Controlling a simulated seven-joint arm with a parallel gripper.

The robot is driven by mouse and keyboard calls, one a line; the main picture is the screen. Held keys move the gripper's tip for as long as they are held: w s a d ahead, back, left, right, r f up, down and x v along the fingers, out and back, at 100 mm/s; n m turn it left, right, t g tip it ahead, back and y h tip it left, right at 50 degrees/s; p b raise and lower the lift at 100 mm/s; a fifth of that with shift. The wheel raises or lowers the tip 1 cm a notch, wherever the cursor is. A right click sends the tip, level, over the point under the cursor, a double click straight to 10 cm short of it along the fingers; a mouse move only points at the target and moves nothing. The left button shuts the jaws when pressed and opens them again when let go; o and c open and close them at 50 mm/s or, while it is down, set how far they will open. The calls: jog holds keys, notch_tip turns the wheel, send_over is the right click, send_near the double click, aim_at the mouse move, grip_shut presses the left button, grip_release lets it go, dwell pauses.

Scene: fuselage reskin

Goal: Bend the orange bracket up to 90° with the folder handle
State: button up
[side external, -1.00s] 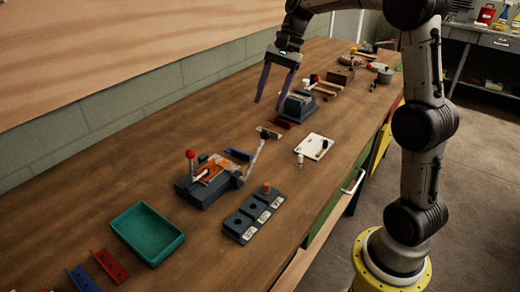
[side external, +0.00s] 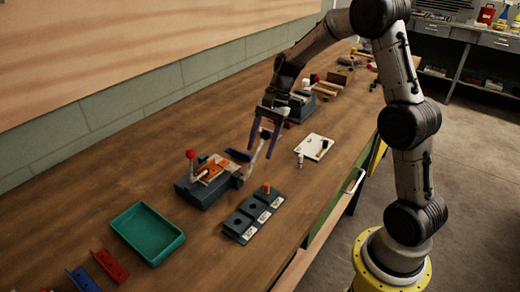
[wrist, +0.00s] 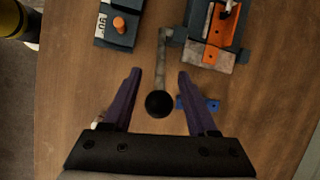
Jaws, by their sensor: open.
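The orange bracket (side external: 212,169) lies on the dark folder (side external: 201,193), under a clamp with a red-balled lever (side external: 191,155). It appears flat. In the wrist view the bracket (wrist: 218,53) is at the upper right. The folder handle is a grey bar (wrist: 163,50) with a black ball knob (wrist: 159,104), sticking up from the folder's right end in the side view. My gripper (wrist: 159,74) is open, with one purple finger on each side of the handle. A gap shows between each finger and the bar. Whether the fingers are level with the bar is unclear.
A blue bracket (wrist: 199,104) lies on the bench close by my finger. A dark block with an orange peg (side external: 267,188) stands in front of the folder. A green tray (side external: 147,233) is at the left, a white plate (side external: 314,147) at the right.

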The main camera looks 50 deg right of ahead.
jog(key=shift+x, duration=0.75)
grip_shut()
jog(key=shift+r, duration=0.1)
dwell(0.8)
